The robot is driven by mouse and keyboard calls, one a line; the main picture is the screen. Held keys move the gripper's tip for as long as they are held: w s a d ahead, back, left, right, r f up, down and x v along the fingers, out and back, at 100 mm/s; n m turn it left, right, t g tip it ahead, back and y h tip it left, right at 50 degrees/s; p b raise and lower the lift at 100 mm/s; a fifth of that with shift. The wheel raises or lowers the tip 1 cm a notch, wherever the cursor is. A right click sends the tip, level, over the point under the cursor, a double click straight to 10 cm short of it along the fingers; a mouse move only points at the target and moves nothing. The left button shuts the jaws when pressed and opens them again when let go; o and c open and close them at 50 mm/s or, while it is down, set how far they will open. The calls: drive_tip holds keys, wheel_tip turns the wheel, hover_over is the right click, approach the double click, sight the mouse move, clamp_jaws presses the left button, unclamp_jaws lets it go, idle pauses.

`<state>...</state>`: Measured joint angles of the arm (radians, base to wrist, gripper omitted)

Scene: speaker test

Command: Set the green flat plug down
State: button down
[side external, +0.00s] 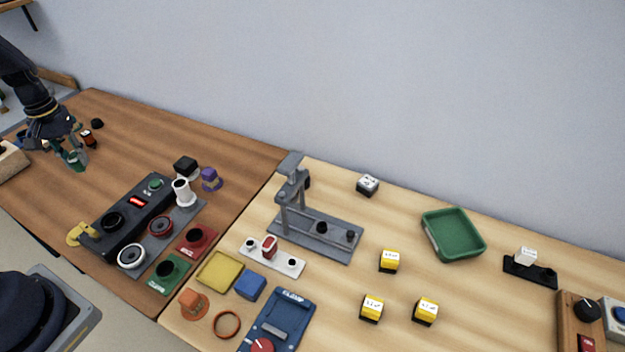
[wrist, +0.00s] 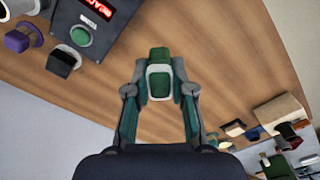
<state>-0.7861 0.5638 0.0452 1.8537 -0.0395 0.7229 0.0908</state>
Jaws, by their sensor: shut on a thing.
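My gripper (wrist: 160,90) is shut on the green flat plug (wrist: 159,75), which sits between its two fingertips in the wrist view. The plug has a green body and a pale rim around a green face. In the side view my gripper (side external: 76,155) is at the far left, over the brown table; the plug is small and hard to tell from the green fingers there. The plug appears to be above bare wood, but its exact height cannot be told.
A dark console with a red display (side external: 137,202) stands right of my gripper. A red block (side external: 196,240), a white cylinder (side external: 182,190) and a purple piece (side external: 210,178) are near it. Small dark and red items (side external: 89,139) lie close behind the gripper.

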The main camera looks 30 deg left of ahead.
drive_tip(key=shift+s+a+f, duration=0.1)
drive_tip(key=shift+a+f, duration=0.1)
drive_tip(key=shift+a, duration=0.25)
drive_tip(key=w+a+f, duration=0.2)
drive_tip(key=w+f, duration=0.1)
drive_tip(key=w+a+f, duration=0.6)
drive_tip(key=w, duration=0.1)
drive_tip(key=shift+w+a+f, duration=0.15)
drive_tip(key=shift+f, duration=0.1)
drive_tip(key=shift+w+f, duration=0.1)
drive_tip(key=shift+f, duration=1.5)
drive_tip(key=shift+f, duration=0.15)
drive_tip(key=c, duration=1)
unclamp_jaws()
